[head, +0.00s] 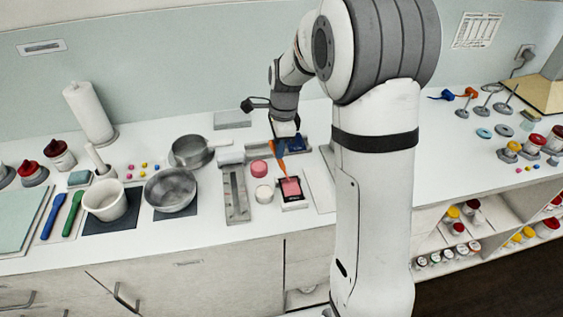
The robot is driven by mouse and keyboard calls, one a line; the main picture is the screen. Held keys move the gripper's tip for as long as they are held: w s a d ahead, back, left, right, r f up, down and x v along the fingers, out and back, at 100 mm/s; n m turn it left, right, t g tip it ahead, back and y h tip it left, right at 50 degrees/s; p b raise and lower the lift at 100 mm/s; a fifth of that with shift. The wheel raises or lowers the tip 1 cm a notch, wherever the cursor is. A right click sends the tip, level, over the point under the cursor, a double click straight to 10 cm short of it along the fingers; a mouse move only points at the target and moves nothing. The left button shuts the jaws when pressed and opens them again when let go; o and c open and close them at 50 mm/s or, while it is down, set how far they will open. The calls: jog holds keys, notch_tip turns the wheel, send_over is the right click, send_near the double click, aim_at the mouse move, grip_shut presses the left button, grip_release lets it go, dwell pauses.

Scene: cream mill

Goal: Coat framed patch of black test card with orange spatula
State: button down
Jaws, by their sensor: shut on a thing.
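The test card (293,205) lies on the white counter left of my arm. It shows a black area with a pink patch (291,188) inside it and a pale strip at its front edge. My gripper (284,142) is above and behind the card, shut on the orange spatula (280,166). The spatula points down toward the card, and its tip is at the far edge of the pink patch. I cannot tell whether the tip touches the card. The fingertips are small and dark, partly lost against the things behind.
A pink-topped jar (259,168) and a white round lid or jar (264,194) stand just left of the card. A long grey tray (236,207) lies further left, then a steel bowl (170,190) and a white mortar (106,201). A pale board (319,188) lies right of the card.

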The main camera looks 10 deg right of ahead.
jog(key=shift+r, duration=0.1)
jog(key=shift+r+p, duration=1.5)
jog(key=shift+r, duration=0.45)
jog(key=c, duration=1.9)
grip_release()
grip_shut()
jog(key=shift+f, duration=0.15)
